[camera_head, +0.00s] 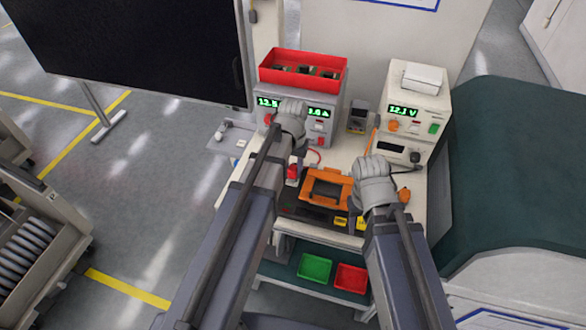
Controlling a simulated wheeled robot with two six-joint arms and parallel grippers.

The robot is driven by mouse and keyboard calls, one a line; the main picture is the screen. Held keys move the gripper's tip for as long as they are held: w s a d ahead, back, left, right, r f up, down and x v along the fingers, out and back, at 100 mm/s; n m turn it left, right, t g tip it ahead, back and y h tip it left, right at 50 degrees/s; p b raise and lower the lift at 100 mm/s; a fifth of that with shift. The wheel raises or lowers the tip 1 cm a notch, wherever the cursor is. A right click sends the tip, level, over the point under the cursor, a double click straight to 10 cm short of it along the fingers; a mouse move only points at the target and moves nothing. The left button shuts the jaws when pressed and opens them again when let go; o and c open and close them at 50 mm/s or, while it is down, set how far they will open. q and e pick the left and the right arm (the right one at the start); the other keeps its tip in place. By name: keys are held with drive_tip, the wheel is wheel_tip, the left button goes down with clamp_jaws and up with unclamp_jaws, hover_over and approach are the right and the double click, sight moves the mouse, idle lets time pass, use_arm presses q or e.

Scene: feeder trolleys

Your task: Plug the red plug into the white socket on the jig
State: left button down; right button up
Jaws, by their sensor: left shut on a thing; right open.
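A small red plug (293,171) shows just below my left gripper (295,158), at the left side of the jig. My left gripper is shut on it; its fingers are mostly hidden by my own wrist. The jig (326,187) has an orange frame around a dark middle and lies on the bench. A white socket cannot be made out clearly; a small pale patch shows just under the plug. Whether plug and jig touch cannot be told. My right gripper (354,214) is open and empty at the jig's right side, near the front of the bench.
A grey power supply (294,122) carrying a red bin (302,68) stands behind the jig. A white tester (408,112) stands back right, with a handheld meter (358,118) between. Green (314,268) and red (351,279) trays sit on the lower shelf. Cables lie nearby.

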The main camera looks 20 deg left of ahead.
use_arm(q)
drive_tip(key=shift+f+b, duration=0.5)
drive_tip(key=shift+f, duration=0.05)
use_arm(e)
drive_tip(key=shift+f, duration=0.55)
use_arm(q)
drive_tip(key=shift+c, duration=2.2)
unclamp_jaws()
drive_tip(key=shift+r, duration=0.15)
use_arm(e)
drive_tip(key=shift+r, duration=0.2)
use_arm(q)
wheel_tip(320, 180, up, 8)
drive_tip(key=p, duration=0.8)
drive_tip(key=shift+f, duration=0.2)
use_arm(e)
wheel_tip(320, 180, up, 8)
drive_tip(key=shift+f, duration=0.25)
use_arm(q)
drive_tip(key=s+d+f+m+y+b, duration=0.1)
drive_tip(key=s+d+f+m+b, duration=0.2)
drive_tip(key=s+d, duration=0.7)
drive_tip(key=s, duration=0.4)
drive_tip(key=shift+s+d, duration=0.15)
drive_tip(key=shift+d, duration=0.1)
use_arm(e)
wheel_tip(320, 180, down, 3)
drive_tip(key=shift+f, duration=0.1)
